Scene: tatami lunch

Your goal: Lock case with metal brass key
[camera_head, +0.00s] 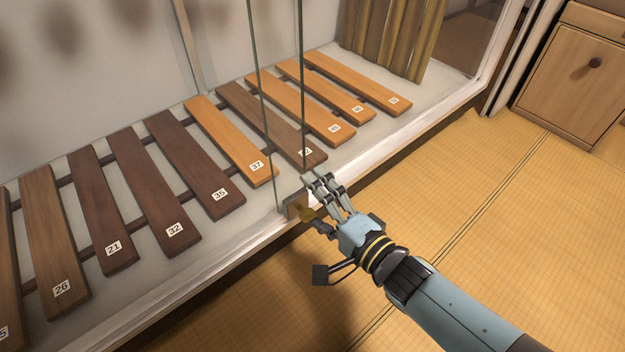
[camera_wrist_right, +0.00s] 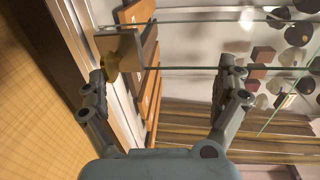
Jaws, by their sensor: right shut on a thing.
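The glass display case fills the left of the head view, with its pale front ledge (camera_head: 225,257) running diagonally. A small metal lock (camera_head: 292,205) sits at the lower edge of the glass panels and also shows in the wrist view (camera_wrist_right: 122,42). The brass key (camera_head: 307,213) is at the lock's face, partly hidden by my fingers; how deep it sits cannot be told. My right gripper (camera_head: 318,196) is shut on the key. In the wrist view the key (camera_wrist_right: 111,66) is beside one finger. My left gripper is out of view.
Several numbered wooden planks (camera_head: 172,229) lie inside the case behind the glass. The tatami floor (camera_head: 520,235) in front is clear. A wooden cabinet (camera_head: 570,95) stands at the upper right. In the wrist view, dark and pale round objects (camera_wrist_right: 297,33) show beyond the glass.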

